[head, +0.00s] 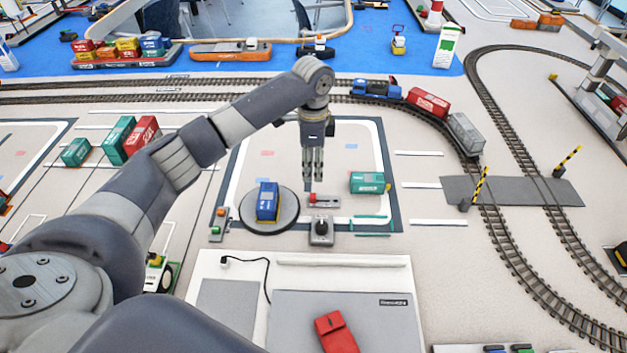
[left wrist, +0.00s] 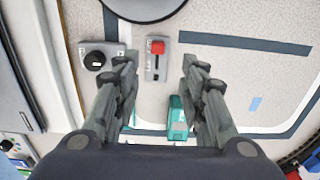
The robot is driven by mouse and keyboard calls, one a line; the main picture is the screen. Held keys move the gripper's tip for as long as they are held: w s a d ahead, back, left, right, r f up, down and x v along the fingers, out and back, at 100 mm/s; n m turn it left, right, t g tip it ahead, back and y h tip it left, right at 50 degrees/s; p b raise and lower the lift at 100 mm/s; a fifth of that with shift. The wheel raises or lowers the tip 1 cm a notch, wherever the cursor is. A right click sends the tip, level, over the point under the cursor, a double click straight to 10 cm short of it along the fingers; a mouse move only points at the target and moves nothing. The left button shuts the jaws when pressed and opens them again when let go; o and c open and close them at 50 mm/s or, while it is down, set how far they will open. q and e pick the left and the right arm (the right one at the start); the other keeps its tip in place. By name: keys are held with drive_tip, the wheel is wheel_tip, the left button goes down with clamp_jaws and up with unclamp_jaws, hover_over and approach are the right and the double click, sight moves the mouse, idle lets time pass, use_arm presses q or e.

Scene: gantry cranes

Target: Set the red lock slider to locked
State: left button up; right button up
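The red lock slider is a small red knob (left wrist: 157,47) on a narrow grey plate (left wrist: 155,72). In the left wrist view the knob sits at the plate's upper end. In the head view the slider (head: 316,198) lies between the blue container on the turntable and the teal container, with the knob toward the plate's left. My left gripper (head: 313,179) points down above and just behind the slider, apart from it. In the left wrist view its fingers (left wrist: 157,75) are spread and empty, one to each side of the slider. My right gripper is not in view.
A grey box with a black rotary knob (head: 320,230) stands in front of the slider. The turntable (head: 284,222) carries a blue container (head: 268,202) at left. A teal container (head: 367,183) lies at right. A panel (head: 300,318) holds a red object (head: 336,332).

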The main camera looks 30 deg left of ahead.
use_arm(q)
hover_over(313, 195)
drive_tip(key=f, duration=0.4)
drive_tip(key=shift+s+d+f, duration=0.1)
drive_tip(key=shift+s, duration=0.1)
drive_tip(key=f, duration=0.4)
drive_tip(key=shift+w+f+p, duration=0.2)
drive_tip(key=shift+f+p, duration=0.05)
drive_tip(key=shift+p, duration=0.1)
drive_tip(key=shift+f, duration=0.7)
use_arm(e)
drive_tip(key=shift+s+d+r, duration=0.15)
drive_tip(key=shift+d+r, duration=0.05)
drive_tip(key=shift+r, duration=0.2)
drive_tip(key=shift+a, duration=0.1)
use_arm(q)
drive_tip(key=shift+c, duration=0.5)
clamp_jaws()
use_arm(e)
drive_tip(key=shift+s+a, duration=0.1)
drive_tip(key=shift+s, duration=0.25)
